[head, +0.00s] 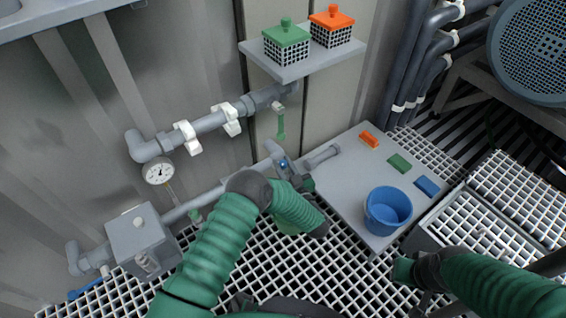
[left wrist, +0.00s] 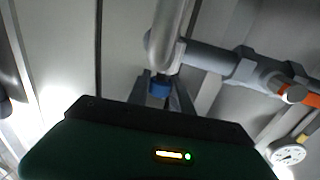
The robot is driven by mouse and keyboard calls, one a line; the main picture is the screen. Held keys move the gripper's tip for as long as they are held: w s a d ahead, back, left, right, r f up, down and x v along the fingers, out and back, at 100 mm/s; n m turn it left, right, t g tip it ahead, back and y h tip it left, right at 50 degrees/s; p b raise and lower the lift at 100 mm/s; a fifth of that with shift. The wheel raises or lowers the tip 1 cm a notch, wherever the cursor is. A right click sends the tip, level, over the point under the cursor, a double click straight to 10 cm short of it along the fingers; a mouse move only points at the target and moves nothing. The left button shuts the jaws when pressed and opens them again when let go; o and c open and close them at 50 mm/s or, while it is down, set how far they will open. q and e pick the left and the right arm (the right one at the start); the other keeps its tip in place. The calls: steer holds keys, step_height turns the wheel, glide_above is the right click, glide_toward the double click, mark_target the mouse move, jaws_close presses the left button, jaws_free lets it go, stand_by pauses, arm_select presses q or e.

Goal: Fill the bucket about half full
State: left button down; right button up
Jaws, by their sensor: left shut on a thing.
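The blue bucket (head: 388,212) stands upright on the light grey platform, right of centre in the head view. I cannot make out any water in it. My left gripper (head: 284,166) is at the wall piping, left of the bucket and apart from it. It is shut on a small blue part (head: 283,162) at the pipe, perhaps a valve handle. In the left wrist view the blue part (left wrist: 159,88) sits between the two fingers, below a pale vertical pipe. My right gripper (head: 404,270) is low at the right, below the bucket; its fingers are not clear.
The platform (head: 345,190) also bears orange (head: 369,139), green (head: 399,163) and blue (head: 427,186) blocks. A shelf (head: 335,62) above holds green-lidded (head: 287,42) and orange-lidded (head: 332,26) baskets. A pressure gauge (head: 158,171) hangs from the pipes. White grating surrounds the platform.

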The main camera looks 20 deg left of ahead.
arm_select(q)
steer(key=shift+d+f+n+g+y+b, duration=0.1)
steer(key=shift+n+g+y+b, duration=0.3)
steer(key=shift+n+g+y, duration=0.9)
steer(key=c, duration=1.1)
jaws_free()
